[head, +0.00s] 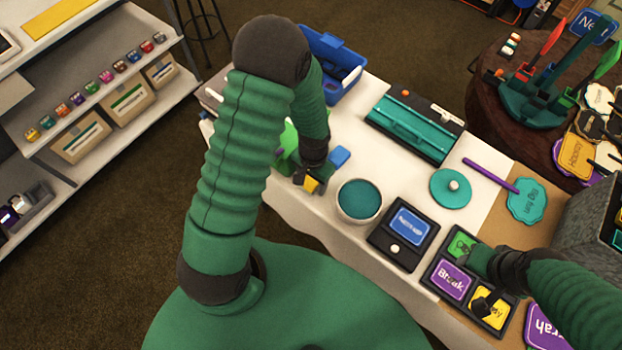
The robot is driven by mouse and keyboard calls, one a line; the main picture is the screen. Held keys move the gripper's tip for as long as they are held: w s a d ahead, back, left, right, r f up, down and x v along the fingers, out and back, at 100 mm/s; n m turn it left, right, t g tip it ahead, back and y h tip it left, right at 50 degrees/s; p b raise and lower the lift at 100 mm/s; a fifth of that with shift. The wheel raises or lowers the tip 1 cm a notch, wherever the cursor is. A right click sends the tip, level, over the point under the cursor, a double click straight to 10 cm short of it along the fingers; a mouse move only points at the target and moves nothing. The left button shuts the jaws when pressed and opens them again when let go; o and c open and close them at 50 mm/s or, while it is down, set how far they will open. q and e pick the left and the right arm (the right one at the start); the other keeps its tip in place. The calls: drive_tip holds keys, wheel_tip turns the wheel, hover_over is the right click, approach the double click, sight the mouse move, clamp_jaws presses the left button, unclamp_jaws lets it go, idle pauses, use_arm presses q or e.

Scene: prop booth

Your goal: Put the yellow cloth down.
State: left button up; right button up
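A small yellow piece, which I take as the yellow cloth (312,184), shows at the fingers of my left gripper (308,178). The gripper appears shut on it, over the left part of the white table (382,92). Much of the cloth is hidden by the gripper and arm, and I cannot tell if it touches the table. My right gripper (476,260) is at the right, over a black tray of signs beside a green card (460,246).
A blue block (340,156) and a teal-filled bowl (359,200) are close to my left gripper. A blue bin (330,62), a teal tray (412,127), a round teal lid (450,188) and a black sign box (403,233) stand on the table. Bare tabletop lies between bowl and teal tray.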

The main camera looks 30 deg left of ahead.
sight(313, 181)
use_arm(q)
drive_tip(key=shift+o, duration=0.3)
drive_tip(key=shift+w+d+r, duration=0.1)
drive_tip(key=shift+d+r, duration=0.05)
drive_tip(key=shift+d, duration=0.5)
drive_tip(key=r, duration=0.2)
drive_tip(key=a+r+p, duration=0.1)
drive_tip(key=r, duration=0.2)
drive_tip(key=shift+w+a+r, duration=0.1)
drive_tip(key=shift+w+r, duration=0.05)
drive_tip(key=shift+r, duration=0.1)
drive_tip(key=s+d+r+t, duration=0.1)
drive_tip(key=s+d+r, duration=0.1)
drive_tip(key=r, duration=0.4)
drive_tip(key=s+d+r+t, duration=0.1)
drive_tip(key=s+d+r, duration=0.1)
drive_tip(key=r, duration=0.4)
drive_tip(key=shift+d+r+n+t, duration=0.35)
drive_tip(key=shift+d+n+t, duration=0.05)
drive_tip(key=shift+d, duration=0.1)
use_arm(e)
drive_tip(key=shift+w+d+r, duration=0.15)
drive_tip(key=shift+d+r, duration=0.3)
drive_tip(key=shift+r, duration=0.15)
use_arm(q)
drive_tip(key=shift+s, duration=0.25)
drive_tip(key=shift+w, duration=0.1)
drive_tip(key=shift+o, duration=0.3)
